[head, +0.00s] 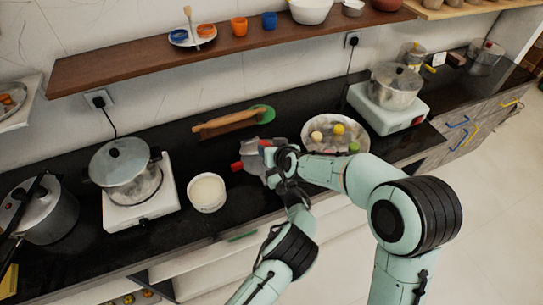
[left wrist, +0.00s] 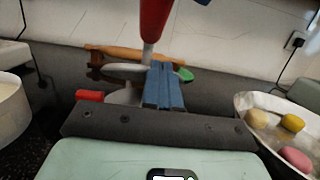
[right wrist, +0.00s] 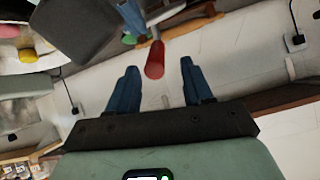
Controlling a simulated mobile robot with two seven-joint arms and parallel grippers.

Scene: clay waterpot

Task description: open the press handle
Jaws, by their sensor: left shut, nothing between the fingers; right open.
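The press, a grey metal tool with red handle ends (head: 237,166), lies on the black counter in the head view, partly hidden by my grippers. In the left wrist view one red handle (left wrist: 155,20) rises on a metal shaft above the fingertips, and another red end (left wrist: 90,96) sits low at the left. My left gripper (left wrist: 165,70) is shut and empty, close to the press body. My right gripper (right wrist: 160,75) is open; the red handle (right wrist: 155,60) shows in the gap between its fingertips, not gripped. Contact with the handle cannot be told.
A rolling pin (head: 225,123) lies behind the press. A white bowl (head: 207,192) stands to the left and a pan with colourful balls (head: 318,125) to the right. Pots on stoves stand further out at both sides. A wooden shelf (head: 140,65) hangs above the counter.

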